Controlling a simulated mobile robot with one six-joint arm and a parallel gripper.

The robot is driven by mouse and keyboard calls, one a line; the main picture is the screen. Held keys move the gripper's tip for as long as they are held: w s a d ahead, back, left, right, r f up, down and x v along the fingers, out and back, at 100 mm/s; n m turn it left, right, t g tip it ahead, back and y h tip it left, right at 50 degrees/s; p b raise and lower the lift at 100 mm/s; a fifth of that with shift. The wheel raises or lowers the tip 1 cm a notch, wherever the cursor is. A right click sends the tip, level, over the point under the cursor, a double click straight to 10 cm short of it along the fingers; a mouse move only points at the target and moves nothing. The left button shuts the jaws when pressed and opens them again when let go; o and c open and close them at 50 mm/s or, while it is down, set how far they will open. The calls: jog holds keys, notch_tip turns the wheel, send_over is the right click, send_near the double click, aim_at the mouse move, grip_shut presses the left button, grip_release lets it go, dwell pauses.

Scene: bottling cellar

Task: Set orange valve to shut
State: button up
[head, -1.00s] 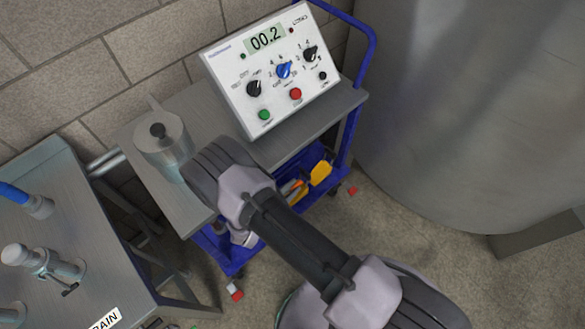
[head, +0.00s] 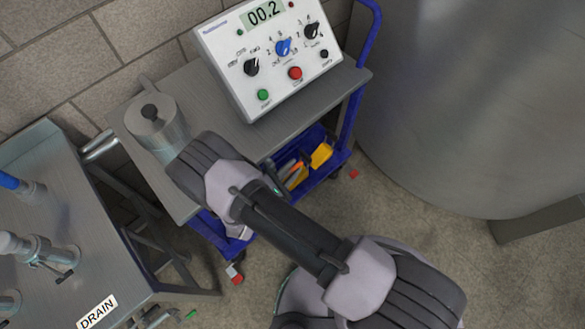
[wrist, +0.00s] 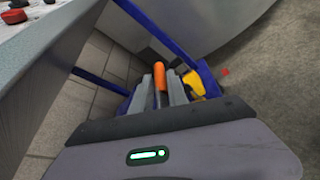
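I cannot make out an orange valve in either view. My gripper (wrist: 164,92) shows in the wrist view as grey fingers that look apart, with an orange handle (wrist: 160,83) seen between or beyond them. That handle appears to belong to a tool in the blue trolley's lower bin, where orange also shows in the head view (head: 299,174). I see no contact with it. In the head view my arm hides the gripper's fingertips. The steel bench at left (head: 85,255) carries a blue-handled fitting (head: 20,184), a pale-knobbed fitting (head: 40,250) and a DRAIN label (head: 97,312).
A blue trolley (head: 366,40) holds a control box (head: 225,60) reading 00.2 and a lidded steel pot (head: 158,128). A yellow tool (head: 321,155) lies in its bin. A big steel tank (head: 450,110) fills the right. Some floor is clear between.

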jog(key=shift+o, duration=1.3)
jog(key=p+v, duration=0.4)
jog(key=v, duration=1.3)
jog(key=shift+s, duration=0.25)
jog(key=shift+a, duration=0.15)
